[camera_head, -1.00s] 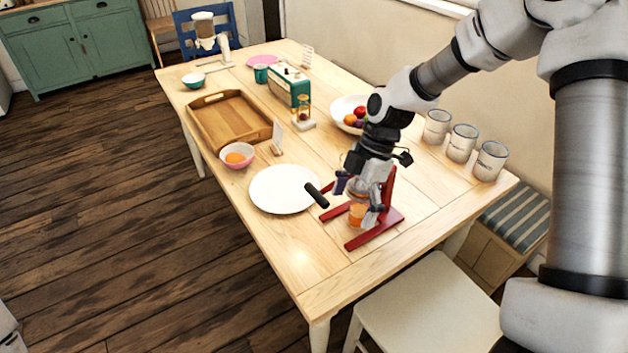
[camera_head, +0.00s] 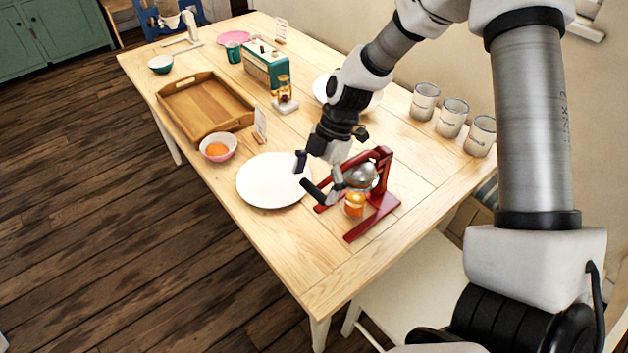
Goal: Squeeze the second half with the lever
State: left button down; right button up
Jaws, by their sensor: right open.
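The red juicer (camera_head: 381,165) stands near the right edge of the table, with a metal dome (camera_head: 361,176) in its frame. Below the dome sits a small orange-coloured thing (camera_head: 355,205), which looks like a glass with orange contents. My right gripper (camera_head: 319,178) is open and empty, with its fingers spread around or just above the black handle; I cannot tell if they touch it. No orange half shows under the dome. My left gripper is out of view.
A white plate (camera_head: 262,183) lies left of the juicer. A pink bowl (camera_head: 230,142) holds something orange. The front table corner is clear.

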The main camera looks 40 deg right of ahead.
jog(key=shift+s+r, duration=0.1)
jog(key=shift+s, duration=0.1)
jog(key=shift+c, duration=0.4)
jog(key=shift+s+r, duration=0.1)
jog(key=shift+s, duration=0.05)
jog(key=c, duration=1.4)
jog(key=shift+c, duration=0.2)
jog(key=shift+r, duration=0.2)
